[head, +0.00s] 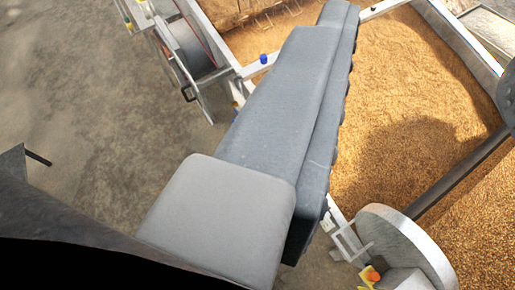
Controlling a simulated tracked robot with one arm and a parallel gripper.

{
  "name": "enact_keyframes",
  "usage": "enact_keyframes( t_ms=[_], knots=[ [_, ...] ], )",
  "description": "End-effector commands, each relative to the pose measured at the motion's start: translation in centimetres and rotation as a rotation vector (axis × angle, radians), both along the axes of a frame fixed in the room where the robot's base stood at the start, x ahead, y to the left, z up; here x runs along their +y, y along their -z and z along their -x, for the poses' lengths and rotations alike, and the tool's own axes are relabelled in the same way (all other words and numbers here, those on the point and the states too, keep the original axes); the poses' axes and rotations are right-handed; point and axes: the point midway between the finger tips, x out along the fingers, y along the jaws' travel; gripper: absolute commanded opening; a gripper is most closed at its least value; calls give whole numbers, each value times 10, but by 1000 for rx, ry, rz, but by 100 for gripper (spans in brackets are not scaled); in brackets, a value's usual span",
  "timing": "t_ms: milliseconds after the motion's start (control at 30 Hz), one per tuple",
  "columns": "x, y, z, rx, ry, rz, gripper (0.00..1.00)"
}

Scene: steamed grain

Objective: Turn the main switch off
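I cannot pick out a main switch with certainty. A small orange-red knob on a yellow plate (374,276) shows at the bottom right, beside a pale rounded housing; it is too small to tell whether it is a switch or how it is set. A small blue cap (263,59) sits on the white frame at the upper middle. My gripper is not in view, so its fingers and anything in them cannot be seen.
A long grey boxy body crosses the middle, hiding what lies behind; I cannot tell whether it is mine. Brown grain (395,75) fills a metal-framed bed at right. A reel (188,48) stands upper left. Bare concrete floor (75,95) lies open at left.

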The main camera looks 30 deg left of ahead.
Motion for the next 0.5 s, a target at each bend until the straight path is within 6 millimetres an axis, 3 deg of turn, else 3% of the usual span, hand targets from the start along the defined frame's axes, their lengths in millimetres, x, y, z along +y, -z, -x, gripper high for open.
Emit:
enact_keyframes(
  t_ms=[367, 500],
  knots=[
    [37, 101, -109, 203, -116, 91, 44],
    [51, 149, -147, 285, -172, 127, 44]
  ],
)
